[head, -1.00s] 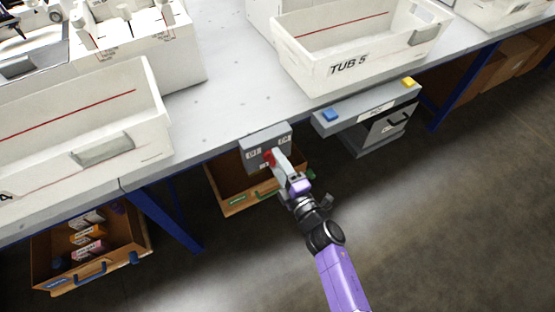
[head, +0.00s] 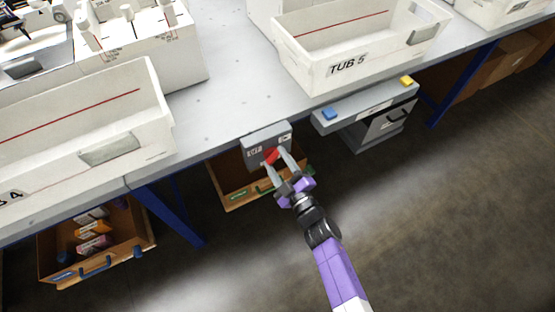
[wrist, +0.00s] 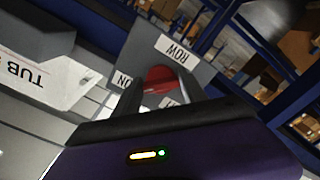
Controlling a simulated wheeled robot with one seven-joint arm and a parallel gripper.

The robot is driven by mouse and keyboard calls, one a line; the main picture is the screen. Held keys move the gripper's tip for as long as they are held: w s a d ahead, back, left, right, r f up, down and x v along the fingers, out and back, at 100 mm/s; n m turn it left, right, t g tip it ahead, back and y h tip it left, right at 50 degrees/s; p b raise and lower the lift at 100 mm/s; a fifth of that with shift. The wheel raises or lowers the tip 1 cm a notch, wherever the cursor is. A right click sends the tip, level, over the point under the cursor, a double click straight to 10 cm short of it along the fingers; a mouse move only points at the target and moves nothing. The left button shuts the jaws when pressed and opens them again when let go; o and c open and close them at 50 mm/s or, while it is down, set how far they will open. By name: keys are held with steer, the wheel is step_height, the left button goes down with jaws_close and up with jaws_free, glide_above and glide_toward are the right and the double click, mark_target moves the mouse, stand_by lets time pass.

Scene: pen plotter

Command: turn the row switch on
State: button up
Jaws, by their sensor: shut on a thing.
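The row switch is a grey box (head: 266,138) on the front edge of the bench, with a red handle (head: 271,155) on its face. In the wrist view, its plate (wrist: 172,50) reads ROW, an ON label (wrist: 124,81) is at the left, and another label is partly hidden. The red handle (wrist: 160,78) sits between my fingers. My gripper (head: 275,161) is at the box face, shut on the red handle, with a finger on either side. The fingers cover part of the handle and plate.
An open wooden drawer (head: 237,198) is below the switch box. To its right, a grey panel (head: 365,107) has a blue button (head: 330,114) and a yellow button (head: 406,81). TUB 5 (head: 330,80) stands on the bench above. A blue bench leg (head: 172,217) is at left.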

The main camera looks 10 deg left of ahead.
steer(key=shift+f, duration=0.1)
stand_by(0.3)
steer(key=o, duration=1.4)
steer(key=shift+c, duration=0.2)
steer(key=p+v, duration=0.1)
steer(key=v, duration=0.7)
steer(key=shift+p, duration=0.4)
steer(key=shift+w, duration=0.1)
